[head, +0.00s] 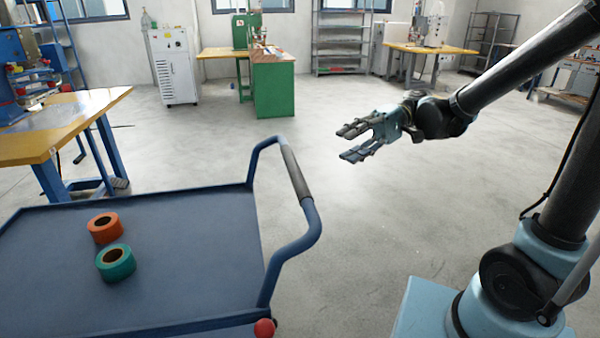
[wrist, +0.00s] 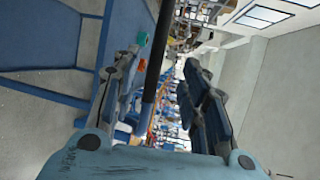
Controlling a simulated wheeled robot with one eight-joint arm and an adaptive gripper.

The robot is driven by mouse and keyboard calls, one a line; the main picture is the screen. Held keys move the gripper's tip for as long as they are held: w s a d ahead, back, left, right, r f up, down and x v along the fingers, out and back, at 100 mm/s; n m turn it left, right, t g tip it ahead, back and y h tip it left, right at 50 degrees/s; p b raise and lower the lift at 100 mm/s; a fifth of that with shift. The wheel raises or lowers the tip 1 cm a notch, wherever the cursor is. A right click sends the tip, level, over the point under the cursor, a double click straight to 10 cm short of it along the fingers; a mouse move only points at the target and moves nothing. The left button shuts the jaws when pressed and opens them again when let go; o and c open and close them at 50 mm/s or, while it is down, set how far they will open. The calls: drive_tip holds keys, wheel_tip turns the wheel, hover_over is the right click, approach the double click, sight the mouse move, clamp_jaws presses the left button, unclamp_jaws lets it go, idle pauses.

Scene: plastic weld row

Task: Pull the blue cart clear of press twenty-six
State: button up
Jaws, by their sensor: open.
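The blue cart (head: 190,225) fills the lower left of the head view, a flat tray with a raised rim. Its bent blue handle has a dark grip (head: 296,172) and rises at the cart's right end. My gripper (head: 345,143) is open and empty to the right of the handle, fingers pointing left toward it, with a visible gap. In the wrist view the dark grip (wrist: 157,70) shows as an upright bar between the lines of my open fingers (wrist: 165,90). The cart (wrist: 45,40) is at left there. I cannot read which machine is press twenty-six.
An orange roll (head: 105,228) and a teal roll (head: 116,263) lie on the cart. A yellow-topped bench (head: 75,118) with a blue machine (head: 25,70) stands beyond the cart at left. A green cabinet (head: 273,90) stands farther back. The floor right of the cart is open.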

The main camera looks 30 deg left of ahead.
sight(297, 175)
drive_tip(key=x, duration=1.6)
drive_tip(key=shift+s, duration=0.15)
clamp_jaws()
